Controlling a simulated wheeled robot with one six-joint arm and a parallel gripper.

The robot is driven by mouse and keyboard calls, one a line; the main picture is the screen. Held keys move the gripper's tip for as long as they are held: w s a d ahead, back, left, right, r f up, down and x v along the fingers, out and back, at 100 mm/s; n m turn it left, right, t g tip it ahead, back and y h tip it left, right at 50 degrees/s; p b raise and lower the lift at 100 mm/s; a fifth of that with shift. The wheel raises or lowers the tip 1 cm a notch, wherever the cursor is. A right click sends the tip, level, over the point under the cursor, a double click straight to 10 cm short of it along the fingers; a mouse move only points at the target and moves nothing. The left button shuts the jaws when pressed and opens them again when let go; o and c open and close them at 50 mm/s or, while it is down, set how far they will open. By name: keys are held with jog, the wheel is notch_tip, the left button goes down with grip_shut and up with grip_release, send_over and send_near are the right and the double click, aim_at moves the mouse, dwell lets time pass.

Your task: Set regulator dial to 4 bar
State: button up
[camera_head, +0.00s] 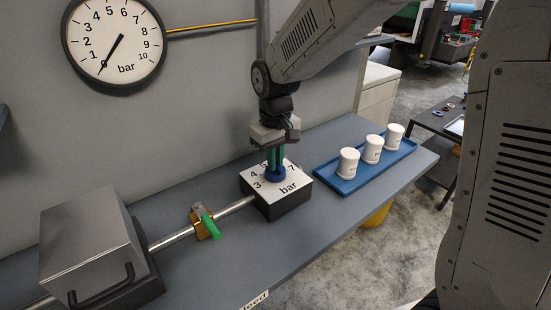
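The regulator box (276,194) is a dark block with a white top plate marked "bar"; the numbers 3, 4 and 7 show, others are covered. A blue dial knob (275,174) sits on its top. My gripper (276,166) points straight down over the box, its green fingers reaching the knob. The fingers are close together; whether they press on the knob cannot be told. The knob's pointer is hidden. The round wall gauge (114,45) has a scale up to 10 bar, and its needle's lower-left end points near the bottom of the scale, below 1.
A pipe runs left from the box past a brass valve with a green lever (208,222) to a grey metal case (92,245). A blue tray (346,187) with three white cups stands to the right. The bench front between valve and tray is clear.

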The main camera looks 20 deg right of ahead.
grip_shut()
jog(key=n, duration=0.4)
jog(key=shift+n, duration=0.3)
jog(key=n, duration=0.4)
dwell(0.3)
jog(key=o, duration=0.7)
grip_release()
notch_tip(320, 180, up, 8)
jog(key=shift+f, duration=0.1)
